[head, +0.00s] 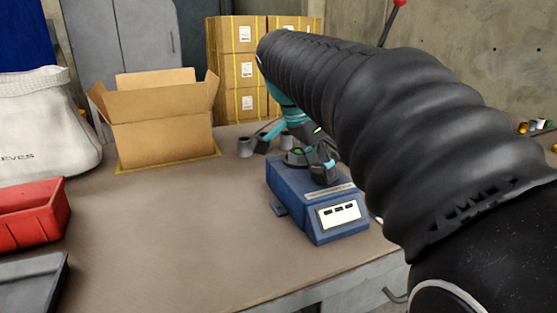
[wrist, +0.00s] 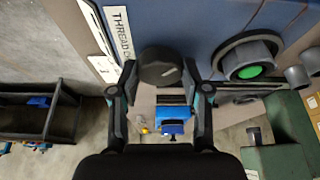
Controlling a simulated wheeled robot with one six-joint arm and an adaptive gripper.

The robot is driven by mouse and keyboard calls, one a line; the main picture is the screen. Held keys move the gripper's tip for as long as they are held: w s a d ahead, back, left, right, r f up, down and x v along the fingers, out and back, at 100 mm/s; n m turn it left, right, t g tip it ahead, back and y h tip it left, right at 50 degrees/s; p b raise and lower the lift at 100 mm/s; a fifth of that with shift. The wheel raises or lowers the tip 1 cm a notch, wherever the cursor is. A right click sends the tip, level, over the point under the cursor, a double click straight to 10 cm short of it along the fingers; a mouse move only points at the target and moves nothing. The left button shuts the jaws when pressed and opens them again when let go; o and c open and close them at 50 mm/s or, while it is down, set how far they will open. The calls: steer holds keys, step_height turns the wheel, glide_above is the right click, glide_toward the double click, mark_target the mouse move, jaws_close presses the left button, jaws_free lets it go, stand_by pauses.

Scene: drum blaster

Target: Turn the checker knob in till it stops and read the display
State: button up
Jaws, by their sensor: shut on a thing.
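The blue checker box (head: 293,202) stands on the bench. Its white display (head: 339,214) faces front with a row of short dark marks, too small to read as figures. My gripper (head: 322,166) is over the top of the box, partly hidden by my arm. In the wrist view my gripper (wrist: 162,72) is shut on the dark round knob (wrist: 160,64), with one finger on each side. A pale line shows on the knob. A label starting "THREAD" (wrist: 118,32) is beside it. A round port with a green centre (wrist: 249,70) is also on the box.
Grey cylindrical parts (head: 244,148) stand behind the box. An open cardboard box (head: 162,138) is at back left, a red bin (head: 30,215) at far left. The bench (head: 180,235) left of the checker is clear. My arm covers the right side.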

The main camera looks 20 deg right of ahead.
steer(key=shift+f, duration=0.1)
stand_by(0.3)
steer(key=o, duration=1.1)
steer(key=v, duration=1.2)
